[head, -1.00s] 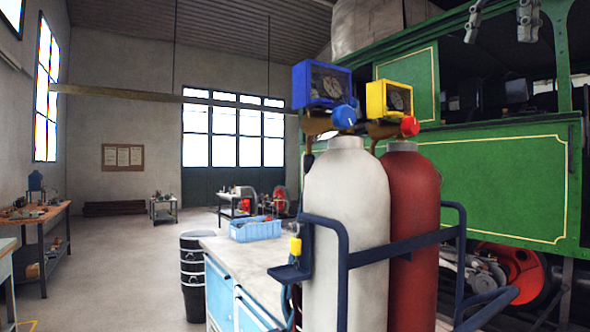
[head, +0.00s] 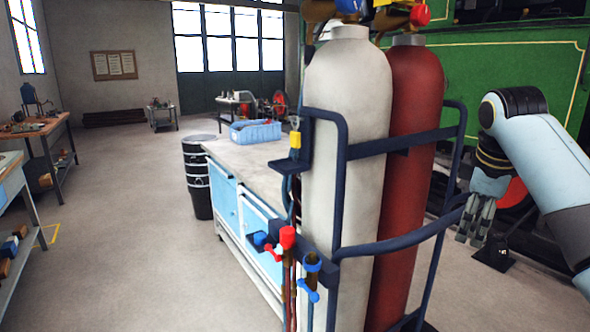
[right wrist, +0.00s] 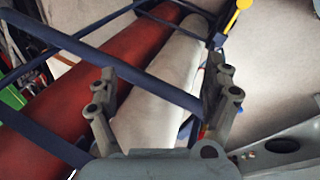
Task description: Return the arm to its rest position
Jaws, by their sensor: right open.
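My right arm comes in from the right edge of the head view. Behind the fingers lie the white cylinder (right wrist: 165,75), the red cylinder (right wrist: 110,70) and the cart's dark blue bars (right wrist: 90,45). My left gripper is not in view.
The cart frame (head: 405,243) holds the white cylinder (head: 345,110) and red cylinder (head: 415,90) close by the right arm. A green tram (head: 520,65) stands behind. A blue-doored workbench (head: 225,195) is left of the cart. Floor (head: 120,230) at left is open.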

